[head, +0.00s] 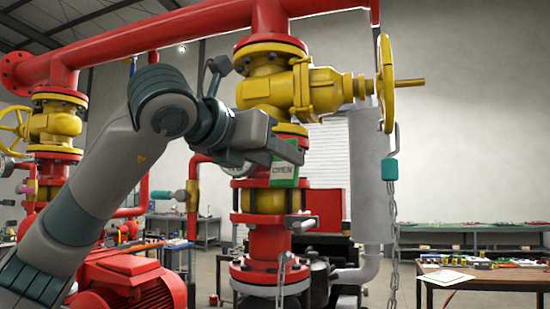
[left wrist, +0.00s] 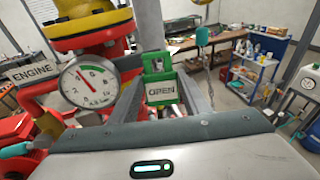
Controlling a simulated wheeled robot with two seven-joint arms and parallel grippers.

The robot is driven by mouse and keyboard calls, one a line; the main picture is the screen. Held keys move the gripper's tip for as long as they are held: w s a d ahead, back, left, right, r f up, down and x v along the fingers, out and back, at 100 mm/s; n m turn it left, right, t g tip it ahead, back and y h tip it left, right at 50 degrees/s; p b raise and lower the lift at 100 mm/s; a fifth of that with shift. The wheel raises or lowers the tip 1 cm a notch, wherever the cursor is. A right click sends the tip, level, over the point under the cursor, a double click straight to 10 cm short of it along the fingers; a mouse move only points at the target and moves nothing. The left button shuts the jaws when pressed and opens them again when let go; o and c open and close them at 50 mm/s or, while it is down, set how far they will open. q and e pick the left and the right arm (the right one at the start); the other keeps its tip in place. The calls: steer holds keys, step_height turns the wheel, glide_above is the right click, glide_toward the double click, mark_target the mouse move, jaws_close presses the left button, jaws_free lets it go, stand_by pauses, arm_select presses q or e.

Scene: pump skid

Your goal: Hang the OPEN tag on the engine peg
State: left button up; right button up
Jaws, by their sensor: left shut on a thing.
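My left gripper (head: 290,158) reaches in front of the yellow and red pipe column and is shut on the green and white OPEN tag (head: 284,173). In the left wrist view the OPEN tag (left wrist: 161,91) is upright between the two fingers, its lettering facing me. A white ENGINE sign (left wrist: 31,72) stands to the left of the tag, beside a round gauge (left wrist: 89,83). I cannot make out the engine peg in either view. My right gripper is not in view.
A yellow valve with a handwheel (head: 386,84) stands above and right of the gripper, a chain (head: 392,235) hanging below it. A red motor (head: 130,285) is at lower left. A workbench (head: 490,275) and blue shelf (left wrist: 258,65) stand farther back, with open floor between.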

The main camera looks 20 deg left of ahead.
arm_select(q)
steer(key=shift+w, duration=0.5)
steer(key=shift+f, duration=0.1)
stand_by(0.4)
steer(key=shift+f+b, duration=0.1)
steer(key=shift+b, duration=0.2)
steer(key=shift+w+f+b, duration=0.1)
steer(key=shift+f+b, duration=0.1)
steer(key=shift+b, duration=0.15)
steer(key=o, duration=1.1)
